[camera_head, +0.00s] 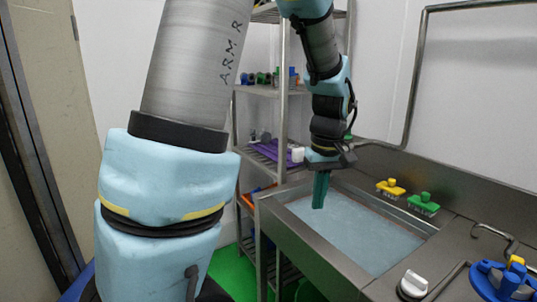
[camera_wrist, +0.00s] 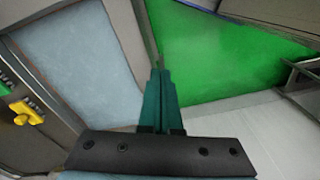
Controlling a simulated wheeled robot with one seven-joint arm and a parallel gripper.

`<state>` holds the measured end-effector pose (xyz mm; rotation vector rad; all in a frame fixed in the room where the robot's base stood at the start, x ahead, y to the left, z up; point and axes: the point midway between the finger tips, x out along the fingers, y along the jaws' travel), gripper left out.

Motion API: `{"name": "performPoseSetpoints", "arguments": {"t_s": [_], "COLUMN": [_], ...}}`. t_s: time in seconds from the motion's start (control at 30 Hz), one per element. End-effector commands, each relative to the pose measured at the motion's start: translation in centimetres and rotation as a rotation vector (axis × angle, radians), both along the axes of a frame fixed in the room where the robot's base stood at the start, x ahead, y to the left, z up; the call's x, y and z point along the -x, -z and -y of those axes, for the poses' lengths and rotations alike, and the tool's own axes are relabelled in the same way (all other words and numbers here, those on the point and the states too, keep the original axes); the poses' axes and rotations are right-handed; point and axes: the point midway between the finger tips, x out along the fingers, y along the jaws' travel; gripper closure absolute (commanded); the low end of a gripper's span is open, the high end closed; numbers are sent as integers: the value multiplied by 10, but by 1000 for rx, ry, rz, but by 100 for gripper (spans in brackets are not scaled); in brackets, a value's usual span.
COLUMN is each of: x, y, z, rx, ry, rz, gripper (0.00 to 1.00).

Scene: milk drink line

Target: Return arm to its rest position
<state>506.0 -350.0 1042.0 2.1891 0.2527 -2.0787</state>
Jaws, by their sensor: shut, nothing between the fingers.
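The fingers are together and hold nothing. In the wrist view my gripper (camera_wrist: 160,75) shows from behind, its two fingers side by side. The sink (camera_head: 365,236) holds bluish water and shows at the left in the wrist view (camera_wrist: 85,50). My upper arm fills much of the left of the head view and hides what is behind it.
A metal shelf rack (camera_head: 282,120) stands behind my arm. A white knob (camera_head: 413,284), a tap (camera_head: 497,236) and a blue object (camera_head: 500,282) are at right. Green floor (camera_head: 234,275) shows below.

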Motion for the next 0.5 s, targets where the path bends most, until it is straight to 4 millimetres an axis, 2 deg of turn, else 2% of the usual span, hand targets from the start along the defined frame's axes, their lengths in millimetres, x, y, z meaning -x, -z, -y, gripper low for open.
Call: {"name": "performPoseSetpoints", "arguments": {"t_s": [0.03, 0.2, 0.33, 0.5], "x": [-1, 7, 21, 38], "y": [3, 14, 21, 28], "z": [-25, -94, -138, -174], "rx": [12, 40, 48, 40], "ry": [13, 115, 190, 263], "rz": [-1, 21, 46, 75], "gripper": [100, 100, 100, 100]}}
